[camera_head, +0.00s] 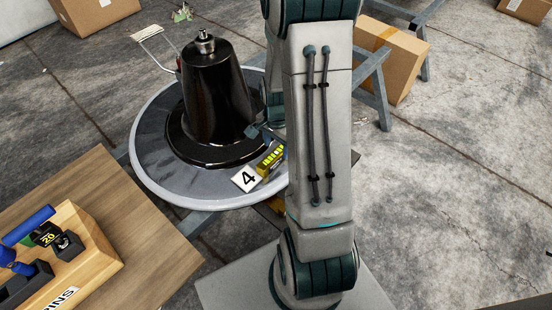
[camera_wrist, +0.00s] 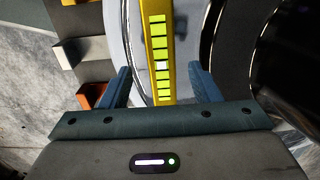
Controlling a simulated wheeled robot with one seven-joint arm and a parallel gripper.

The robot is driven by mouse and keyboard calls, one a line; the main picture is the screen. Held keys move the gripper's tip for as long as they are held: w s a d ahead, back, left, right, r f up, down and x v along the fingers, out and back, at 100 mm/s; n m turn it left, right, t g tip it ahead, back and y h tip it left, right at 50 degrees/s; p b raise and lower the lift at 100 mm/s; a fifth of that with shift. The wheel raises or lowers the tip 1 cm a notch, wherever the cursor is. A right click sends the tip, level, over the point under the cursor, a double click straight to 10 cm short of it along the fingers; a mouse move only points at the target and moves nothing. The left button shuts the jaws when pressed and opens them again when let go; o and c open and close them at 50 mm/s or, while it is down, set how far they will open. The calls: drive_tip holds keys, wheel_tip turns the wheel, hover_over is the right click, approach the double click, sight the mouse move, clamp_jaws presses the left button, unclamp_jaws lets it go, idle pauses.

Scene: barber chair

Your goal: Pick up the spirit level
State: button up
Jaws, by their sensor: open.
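A yellow bar with a row of bright yellow-green squares, which looks like the spirit level (camera_wrist: 174,60), runs lengthwise between my fingers in the wrist view. In the head view the spirit level (camera_head: 269,160) shows as a short yellow and dark piece beside the black cone, partly hidden by my arm. My gripper (camera_wrist: 160,80) is open, with one blue finger on each side of the bar and a gap on both sides. In the head view my gripper (camera_head: 266,133) is mostly hidden behind my arm. I cannot tell how far the fingertips are above the bar.
A glossy black cone-shaped base (camera_head: 212,100) stands on a round grey disc with a white rim (camera_head: 150,190), close to the level. A white card marked 4 (camera_head: 246,179) is beside the level. A wooden table (camera_head: 150,240) with a tool holder is at left; a cardboard box (camera_head: 395,60) is at right.

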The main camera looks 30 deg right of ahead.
sight(276, 153)
wheel_tip(276, 153, down, 5)
drive_tip(key=shift+w+r+b, duration=0.1)
drive_tip(key=shift+b, duration=1.1)
drive_tip(key=shift+c, duration=0.3)
drive_tip(key=shift+r, duration=0.1)
clamp_jaws()
